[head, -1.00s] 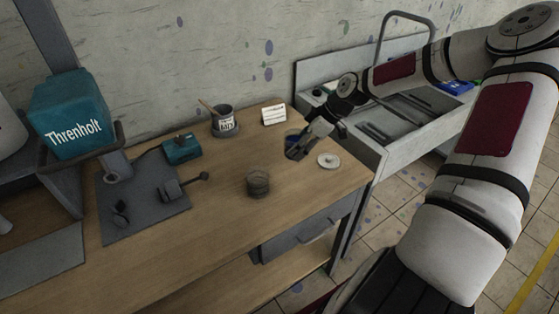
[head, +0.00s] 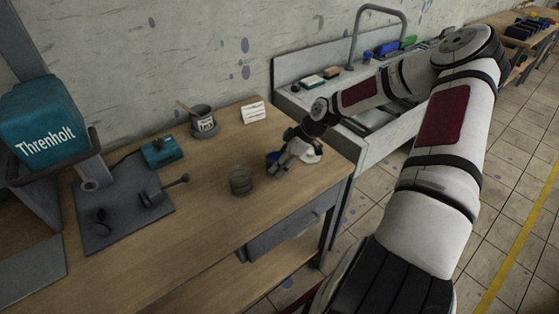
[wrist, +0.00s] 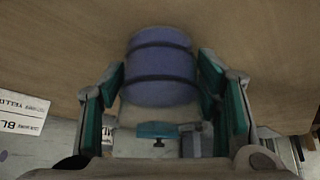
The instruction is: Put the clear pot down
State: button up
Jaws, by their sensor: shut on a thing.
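My gripper (head: 282,163) is shut on a blue pot (head: 272,157), close over the right part of the table. In the wrist view the pot (wrist: 162,68) shows as a blue ribbed cylinder between the teal-lined fingers of my gripper (wrist: 165,82). I cannot tell whether its base touches the wood. A see-through, greyish pot (head: 240,181) stands upright on the table, left of my gripper and apart from it.
A pale round lid (head: 312,156) lies right of my gripper, partly covered. A grey mat (head: 110,230) holds tools at left. Front wood is clear.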

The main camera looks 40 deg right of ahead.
jog(key=o, duration=1.4)
jog(key=shift+o, duration=0.2)
jog(key=v, duration=1.2)
jog(key=s+a+r+m+h, duration=0.2)
jog(key=s+a+r+m, duration=0.2)
jog(key=s+a+r, duration=0.7)
jog(key=s+a+r+m+t+h, duration=0.1)
jog(key=s+a+r+m, duration=0.4)
jog(key=s+a+r, duration=0.6)
jog(key=shift+a+r+h, duration=0.9)
jog(key=shift+a+r, duration=0.75)
jog(key=shift+r, duration=0.75)
